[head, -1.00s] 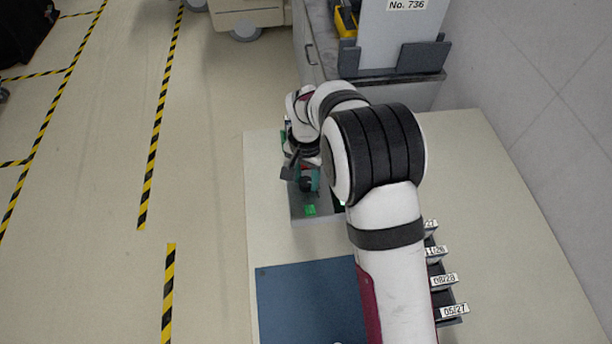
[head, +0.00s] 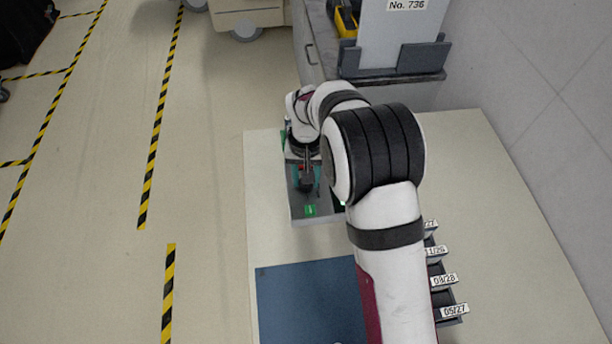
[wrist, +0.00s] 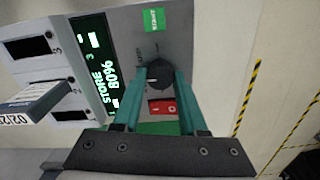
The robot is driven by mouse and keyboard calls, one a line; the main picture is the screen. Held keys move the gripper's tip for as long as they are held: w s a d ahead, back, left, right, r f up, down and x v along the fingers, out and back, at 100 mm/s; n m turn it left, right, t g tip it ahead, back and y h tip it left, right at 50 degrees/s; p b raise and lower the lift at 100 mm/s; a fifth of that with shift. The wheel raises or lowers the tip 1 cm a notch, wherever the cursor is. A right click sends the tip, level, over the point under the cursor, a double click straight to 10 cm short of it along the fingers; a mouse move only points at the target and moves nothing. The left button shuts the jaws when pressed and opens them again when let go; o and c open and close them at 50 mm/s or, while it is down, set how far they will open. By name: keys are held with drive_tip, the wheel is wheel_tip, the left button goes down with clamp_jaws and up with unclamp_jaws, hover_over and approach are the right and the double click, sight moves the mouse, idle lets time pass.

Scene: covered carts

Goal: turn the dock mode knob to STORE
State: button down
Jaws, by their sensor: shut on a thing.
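The dock (head: 310,212) is a grey box on the pale table in the head view, mostly hidden by my arm. In the wrist view its panel (wrist: 125,45) carries a round black mode knob (wrist: 159,73). My gripper (wrist: 160,82) has its two teal fingers on either side of the knob and is shut on it. A white mark on the knob points toward the left of the picture. The dock's display (wrist: 97,72) shows green text that includes STORE. In the head view my gripper (head: 306,178) is over the dock.
A red switch (wrist: 162,107) sits beside the knob, close to the fingers. A green label (wrist: 153,19) is on the panel. Numbered slots (wrist: 30,47) and a dated block (wrist: 42,101) lie left of the display. A blue mat (head: 305,300) and labelled bins (head: 445,285) are nearer me.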

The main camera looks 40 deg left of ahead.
drive_tip(key=shift+c, duration=2.2)
unclamp_jaws()
wheel_tip(320, 180, up, 16)
drive_tip(key=shift+f, duration=0.15)
